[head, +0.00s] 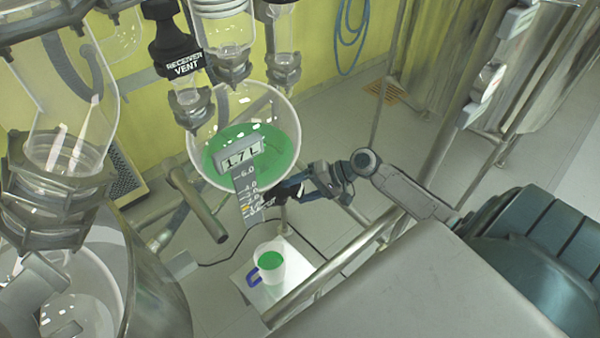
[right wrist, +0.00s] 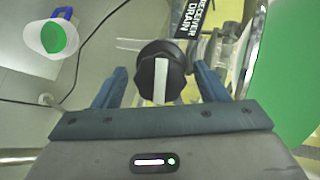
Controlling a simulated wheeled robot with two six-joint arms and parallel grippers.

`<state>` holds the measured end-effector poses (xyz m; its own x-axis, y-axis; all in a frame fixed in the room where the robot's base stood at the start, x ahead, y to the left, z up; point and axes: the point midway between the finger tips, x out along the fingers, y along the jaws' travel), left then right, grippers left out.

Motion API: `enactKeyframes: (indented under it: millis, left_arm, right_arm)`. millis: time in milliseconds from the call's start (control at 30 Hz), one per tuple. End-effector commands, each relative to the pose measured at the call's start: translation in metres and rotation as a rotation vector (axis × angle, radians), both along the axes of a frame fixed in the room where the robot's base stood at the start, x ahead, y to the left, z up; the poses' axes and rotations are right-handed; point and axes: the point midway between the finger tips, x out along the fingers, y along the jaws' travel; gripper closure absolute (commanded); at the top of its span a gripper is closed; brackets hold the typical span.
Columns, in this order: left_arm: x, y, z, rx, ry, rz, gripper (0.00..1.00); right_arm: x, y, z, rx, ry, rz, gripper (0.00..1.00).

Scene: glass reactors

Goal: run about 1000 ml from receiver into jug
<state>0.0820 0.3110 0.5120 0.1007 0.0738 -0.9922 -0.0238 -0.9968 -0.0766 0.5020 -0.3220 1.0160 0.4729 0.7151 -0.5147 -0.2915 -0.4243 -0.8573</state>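The receiver (head: 287,115) is a round glass vessel holding green liquid; its display (head: 238,148) reads 1.7 L. The jug (head: 284,262), clear with a blue handle, stands below it with green liquid inside; it also shows in the right wrist view (right wrist: 38,38). The drain valve's black knob (right wrist: 160,75) has a white bar, upright in the right wrist view, beside the label "RECEIVER DRAIN" (right wrist: 185,18). My right gripper (head: 290,190) is open, its fingers (right wrist: 160,82) on either side of the knob with gaps showing. I see no clear stream. My left gripper is not in view.
The jug stands on a white plate (head: 246,290) on the floor, with a black cable beside it. A metal frame rail (head: 335,265) runs right of it. Glass vessels (head: 60,120) and the "RECEIVER VENT" valve (head: 176,50) crowd the left and top.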

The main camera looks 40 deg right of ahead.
Motion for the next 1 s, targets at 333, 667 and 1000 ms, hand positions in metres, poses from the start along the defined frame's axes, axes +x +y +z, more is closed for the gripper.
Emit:
enactKeyframes:
  millis: [333,667,1000]
  left_arm:
    - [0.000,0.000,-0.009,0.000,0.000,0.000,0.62]
    - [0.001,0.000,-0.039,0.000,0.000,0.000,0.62]
    - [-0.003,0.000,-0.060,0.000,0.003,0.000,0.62]
  right_arm:
    - [0.000,-0.001,0.007,-0.003,-0.003,0.003,0.33]
    - [-0.033,0.022,0.036,0.001,-0.002,0.005,0.33]
    - [-0.101,0.065,0.044,-0.001,0.001,0.006,0.33]
